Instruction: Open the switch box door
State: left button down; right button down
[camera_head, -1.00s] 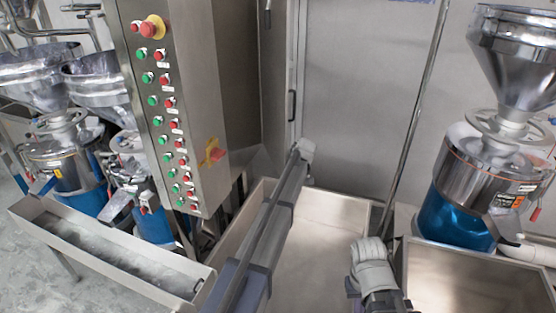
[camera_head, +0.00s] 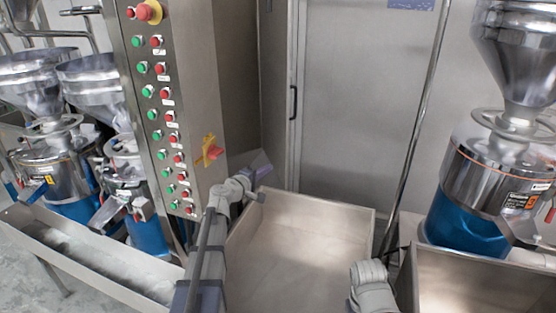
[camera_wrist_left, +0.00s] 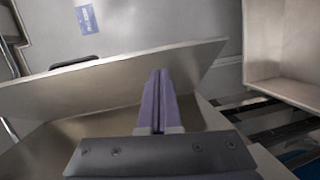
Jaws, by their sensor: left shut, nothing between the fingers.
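The switch box (camera_head: 222,70) is a tall steel cabinet at the left of the head view. Its front panel carries rows of green and red buttons, a red emergency button (camera_head: 146,11) and a red-yellow rotary switch (camera_head: 211,151) low on its right side. The front looks closed against the box. My left gripper (camera_head: 260,164) is just right of the box's lower right edge, below the rotary switch, seemingly apart from it. In the left wrist view its purple fingers (camera_wrist_left: 159,98) are shut and empty. My right gripper is out of view; only part of its arm shows.
A steel trough (camera_head: 340,207) lies below my left gripper. A large grey cabinet with a black handle (camera_head: 292,103) stands behind. Grinders flank both sides, one blue-based at right (camera_head: 465,215).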

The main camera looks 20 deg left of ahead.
pick_arm(q)
jog(key=s+a+r+n+t+y, duration=0.1)
jog(key=s+a+r+n+t, duration=0.1)
jog(key=a, duration=0.2)
send_near(284, 148)
jog(key=w+a, duration=0.2)
jog(key=w, duration=0.2)
jog(key=shift+w+d+b, duration=0.15)
jog(key=shift+w+d, duration=0.35)
jog(key=shift+d, duration=0.2)
jog(key=shift+w+d+b, duration=0.15)
jog(key=shift+w+d, duration=0.3)
jog(key=shift+d, duration=0.25)
jog(key=shift+d+r, duration=0.1)
